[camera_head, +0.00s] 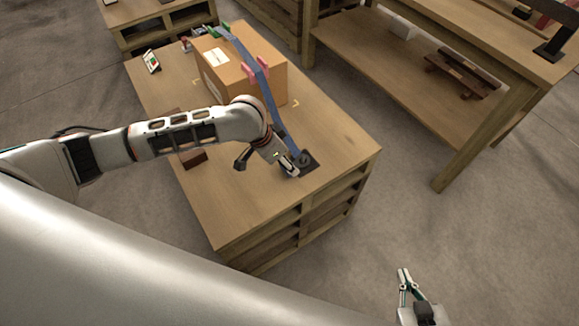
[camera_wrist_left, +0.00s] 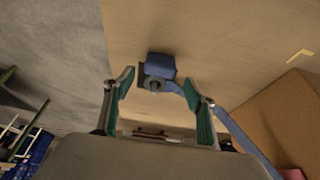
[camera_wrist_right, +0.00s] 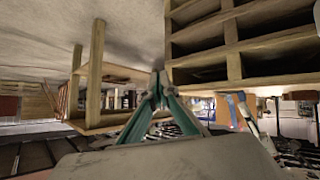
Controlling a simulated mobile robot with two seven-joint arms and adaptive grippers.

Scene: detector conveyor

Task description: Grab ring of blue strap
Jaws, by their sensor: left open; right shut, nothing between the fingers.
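The blue strap (camera_head: 271,97) runs over the cardboard box (camera_head: 246,72) and down to a dark square plate on the table. Its ring (camera_head: 303,159) sits on that plate near the table's right edge. In the left wrist view, the ring (camera_wrist_left: 156,84) shows ahead between the fingers, with a blue part of the strap (camera_wrist_left: 162,66) beside it. My left gripper (camera_wrist_left: 160,90) is open and empty, close to the ring. In the head view, the left gripper (camera_head: 288,168) is just left of the ring. My right gripper (camera_head: 403,278) is shut and empty, away from the table; it also shows in the right wrist view (camera_wrist_right: 159,82).
The wooden table (camera_head: 235,205) has free room in front of the box. Pink pieces (camera_head: 257,68) sit at the box's edge along the strap. A small dark brown block (camera_head: 194,158) lies under my left arm. A second wooden table (camera_head: 465,50) stands at the right.

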